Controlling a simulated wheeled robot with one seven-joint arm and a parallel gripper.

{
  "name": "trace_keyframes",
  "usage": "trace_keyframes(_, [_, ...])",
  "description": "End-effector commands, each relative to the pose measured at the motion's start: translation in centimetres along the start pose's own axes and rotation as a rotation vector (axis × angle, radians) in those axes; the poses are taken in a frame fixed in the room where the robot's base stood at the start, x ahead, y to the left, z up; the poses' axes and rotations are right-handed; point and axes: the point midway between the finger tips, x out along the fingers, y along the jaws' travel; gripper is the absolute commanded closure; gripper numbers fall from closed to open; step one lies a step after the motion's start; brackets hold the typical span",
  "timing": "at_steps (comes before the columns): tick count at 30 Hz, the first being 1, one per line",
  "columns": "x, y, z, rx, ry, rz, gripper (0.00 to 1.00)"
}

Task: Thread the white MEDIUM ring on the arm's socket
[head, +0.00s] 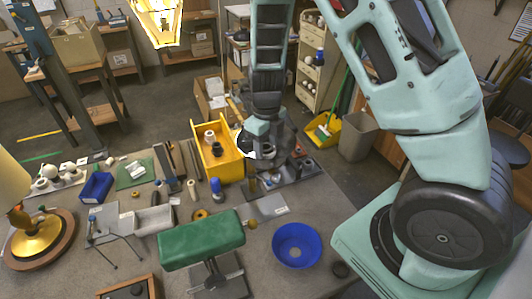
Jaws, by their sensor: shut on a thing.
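My gripper (266,172) points down over the back of the bench, just right of the yellow tray. It is small and dark here, and its fingertips are hard to make out. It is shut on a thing. A white curved edge, seemingly the white ring (248,153), shows at its left side; the rest is hidden. Below it is a grey plate (298,188) with dark upright parts. I cannot tell which part is the arm's socket, or whether the ring touches it.
A yellow tray (233,174) holds small parts. A blue bowl (296,230) and a green padded block (200,240) stand in front. White round parts (48,172) and a blue bin (96,187) are at left. A lit yellow lamp (157,20) hangs above.

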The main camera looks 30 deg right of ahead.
Motion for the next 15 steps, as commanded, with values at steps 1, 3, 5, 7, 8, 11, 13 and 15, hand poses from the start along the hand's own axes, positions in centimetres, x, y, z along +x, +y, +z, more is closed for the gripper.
trace_keyframes(1, [0.21,0.06,-0.11,0.000,0.004,0.001,0.81])
trace_keyframes(3, [0.21,0.06,-0.10,-0.001,0.003,0.001,0.81])
trace_keyframes(5, [0.20,0.06,-0.09,-0.001,0.003,0.001,0.81])
trace_keyframes(7, [0.15,0.05,-0.09,0.003,0.003,0.001,0.81])
trace_keyframes(8, [0.12,0.05,-0.09,0.008,0.004,0.001,0.81])
trace_keyframes(11, [0.01,0.04,-0.11,0.042,0.004,0.000,0.81])
trace_keyframes(13, [-0.04,0.02,-0.10,0.072,0.004,-0.001,0.81])
trace_keyframes(15, [-0.05,-0.01,-0.10,0.104,0.003,-0.001,0.81])
